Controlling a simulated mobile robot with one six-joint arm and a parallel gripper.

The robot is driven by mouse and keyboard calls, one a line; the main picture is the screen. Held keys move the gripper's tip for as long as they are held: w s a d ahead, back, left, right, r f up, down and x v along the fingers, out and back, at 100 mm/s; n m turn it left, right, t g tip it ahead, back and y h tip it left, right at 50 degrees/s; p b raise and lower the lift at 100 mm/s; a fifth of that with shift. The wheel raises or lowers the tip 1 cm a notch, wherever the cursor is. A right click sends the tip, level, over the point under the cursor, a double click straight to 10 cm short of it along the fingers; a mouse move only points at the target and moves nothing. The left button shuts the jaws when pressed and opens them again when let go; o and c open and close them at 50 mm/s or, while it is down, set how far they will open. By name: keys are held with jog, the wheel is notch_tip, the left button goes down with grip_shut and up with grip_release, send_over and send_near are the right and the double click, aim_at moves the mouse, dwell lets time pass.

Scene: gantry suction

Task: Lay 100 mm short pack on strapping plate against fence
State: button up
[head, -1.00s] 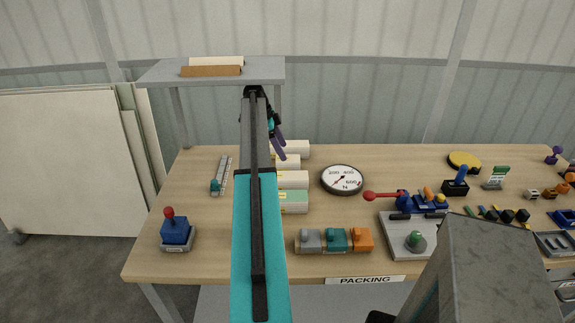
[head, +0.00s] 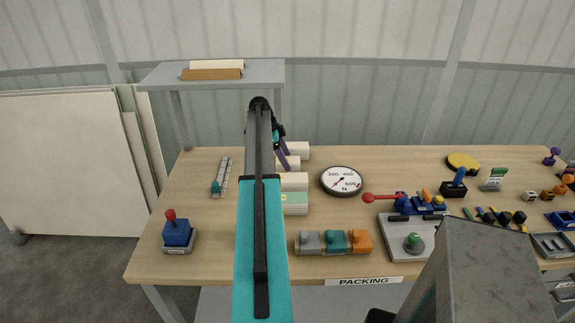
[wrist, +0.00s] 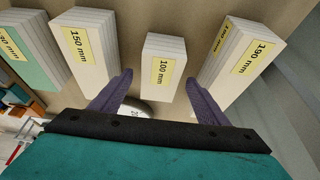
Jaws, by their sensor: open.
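The 100 mm pack (wrist: 160,70) is a short white stack with a yellow label, lying between two longer packs in the wrist view. In the head view it is the short pack (head: 292,163) second from the back, partly hidden by my gripper. My gripper (wrist: 159,78) is open, its two purple fingers pointing toward the 100 mm pack, one on each side; I cannot tell whether they touch it. In the head view my gripper (head: 284,160) is over the pack row. A grey plate (head: 395,240) with a green knob, likely the strapping plate, lies right of it; I cannot clearly make out its fence.
The 150 mm pack (wrist: 81,50) and 190 mm pack (wrist: 236,60) flank the short pack, with a green-topped pack (wrist: 23,50) beyond. A round dial (head: 343,180), a red-handled lever (head: 382,197) and a coloured block row (head: 334,242) stand nearby. A shelf (head: 213,74) rises behind.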

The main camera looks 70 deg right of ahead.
jog(key=shift+p+x, duration=0.35)
jog(key=shift+x, duration=0.95)
jog(key=shift+f+b, duration=0.3)
dwell(0.3)
jog(key=c, duration=1.3)
